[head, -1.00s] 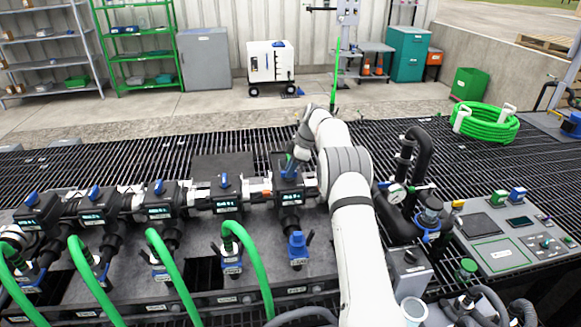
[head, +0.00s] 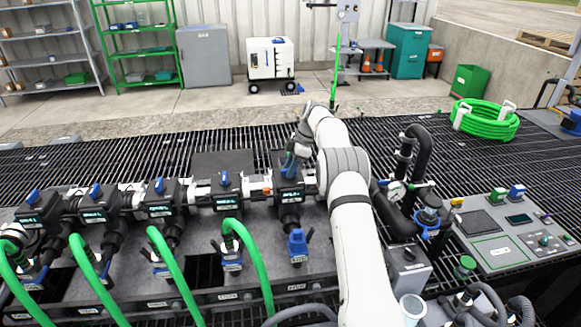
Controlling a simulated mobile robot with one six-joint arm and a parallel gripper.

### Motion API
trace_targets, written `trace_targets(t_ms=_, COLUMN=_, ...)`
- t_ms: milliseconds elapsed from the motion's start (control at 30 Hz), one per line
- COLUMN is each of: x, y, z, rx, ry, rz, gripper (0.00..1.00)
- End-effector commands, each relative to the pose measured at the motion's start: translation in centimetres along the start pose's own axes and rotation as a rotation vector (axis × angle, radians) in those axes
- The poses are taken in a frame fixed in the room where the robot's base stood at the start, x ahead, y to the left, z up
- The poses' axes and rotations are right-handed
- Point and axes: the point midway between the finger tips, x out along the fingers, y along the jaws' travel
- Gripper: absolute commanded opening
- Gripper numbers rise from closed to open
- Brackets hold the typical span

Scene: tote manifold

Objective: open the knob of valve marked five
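A row of valves with dark bodies, small lit displays and blue knobs runs across the manifold (head: 190,262) in the head view. The rightmost valve (head: 289,193) stands under my gripper; its marking is too small to read, so I cannot confirm it is five. My gripper (head: 290,168) points down onto the top of this valve, where its knob sits. The knob is mostly hidden by the gripper, so its angle does not show. I cannot tell whether the fingers are open or closed around it.
The neighbouring valve's blue knob (head: 224,178) is close on the left. Green hoses (head: 250,262) rise in front of the left valves, and a blue capped outlet (head: 298,243) is below the rightmost one. Black pipes with a gauge (head: 397,191) stand right of my arm.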

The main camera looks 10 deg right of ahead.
Motion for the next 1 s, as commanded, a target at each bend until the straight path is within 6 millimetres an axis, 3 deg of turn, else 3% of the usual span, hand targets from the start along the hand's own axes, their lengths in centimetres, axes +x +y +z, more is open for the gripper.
trace_targets(t_ms=300, x=-0.4, y=0.0, z=0.0, rx=0.001, ry=0.0, rz=0.0, gripper=0.35)
trace_targets(t_ms=700, x=-6.5, y=0.1, z=0.0, rx=0.0, ry=0.0, rz=0.002, gripper=0.35)
trace_targets(t_ms=1000, x=-7.8, y=0.0, z=0.0, rx=0.001, ry=0.0, rz=-0.002, gripper=0.35)
